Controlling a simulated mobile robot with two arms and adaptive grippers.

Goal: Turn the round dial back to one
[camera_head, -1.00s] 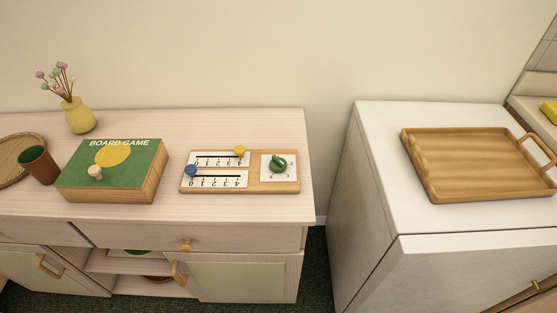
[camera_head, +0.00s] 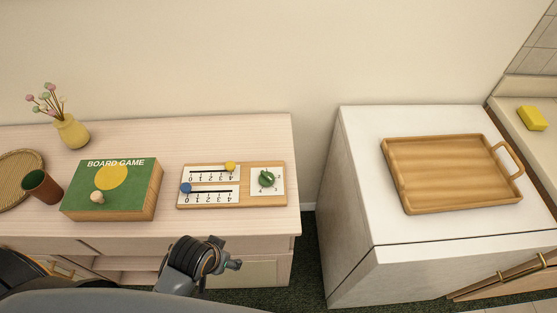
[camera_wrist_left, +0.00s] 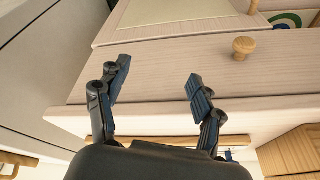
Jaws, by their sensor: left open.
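The round green dial (camera_head: 266,179) sits on a white plate at the right end of a wooden board (camera_head: 249,201) on the pale cabinet. The number marks around the dial are too small to read. Left of it are two slider scales, with a yellow knob (camera_head: 230,167) and a blue knob (camera_head: 186,188). My left arm comes in at the bottom of the head view, its gripper (camera_head: 236,265) in front of the cabinet, below and apart from the board. In the left wrist view the gripper (camera_wrist_left: 155,85) is open and empty, before the cabinet front. My right gripper is not in view.
A board game box (camera_head: 112,190), a brown cup (camera_head: 42,187) and a yellow vase (camera_head: 71,132) stand left of the board. A white cabinet with a wooden tray (camera_head: 450,172) stands right, across a gap. A round wooden drawer knob (camera_wrist_left: 244,46) is near the left gripper.

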